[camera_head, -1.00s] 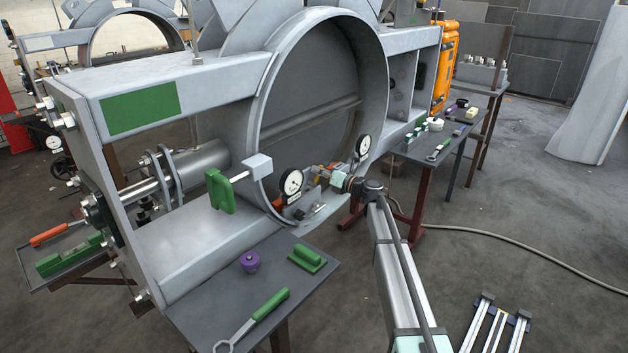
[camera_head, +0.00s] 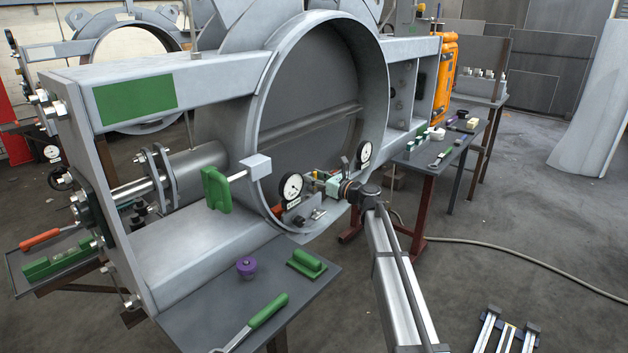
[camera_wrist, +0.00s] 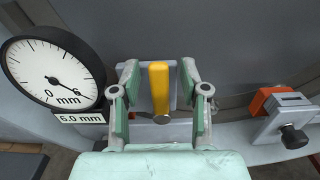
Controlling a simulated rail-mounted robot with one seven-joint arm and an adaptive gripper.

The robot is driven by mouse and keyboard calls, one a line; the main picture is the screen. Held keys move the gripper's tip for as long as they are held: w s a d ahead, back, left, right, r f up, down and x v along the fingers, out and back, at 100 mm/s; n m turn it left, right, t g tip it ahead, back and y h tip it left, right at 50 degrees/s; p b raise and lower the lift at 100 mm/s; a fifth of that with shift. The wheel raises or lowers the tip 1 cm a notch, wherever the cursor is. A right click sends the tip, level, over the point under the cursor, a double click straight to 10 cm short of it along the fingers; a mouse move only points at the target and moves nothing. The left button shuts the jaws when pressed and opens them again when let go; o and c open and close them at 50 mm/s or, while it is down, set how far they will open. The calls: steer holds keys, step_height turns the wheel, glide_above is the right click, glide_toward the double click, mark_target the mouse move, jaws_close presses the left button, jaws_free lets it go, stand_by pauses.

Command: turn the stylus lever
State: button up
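A yellow lever (camera_wrist: 160,88) stands upright in front of a grey plate in the wrist view; I take it for the stylus lever. My gripper (camera_wrist: 161,95) is open, with one green-padded finger on each side of the lever and gaps showing between lever and pads. In the head view my gripper (camera_head: 330,186) is at the lower inner rim of the big ring (camera_head: 262,120), where the lever is too small to make out clearly. A round dial gauge (camera_wrist: 52,75) with a 6.0 mm label is left of the lever; it also shows in the head view (camera_head: 291,186).
A clamp block with an orange part and black knob (camera_wrist: 290,118) is right of the lever. A second dial (camera_head: 364,152) is on the ring's right side. A table with tools (camera_head: 200,310) stands front left, another (camera_head: 425,160) at right. Open floor lies at right.

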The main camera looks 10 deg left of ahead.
steer(key=shift+s+d, duration=0.1)
steer(key=shift+d, duration=0.05)
steer(key=shift+v, duration=0.85)
steer(key=shift+d, duration=0.1)
steer(key=p+v, duration=0.1)
steer(key=v, duration=0.4)
steer(key=shift+s+d, duration=0.2)
steer(key=shift+d, duration=0.1)
steer(key=shift+f, duration=0.1)
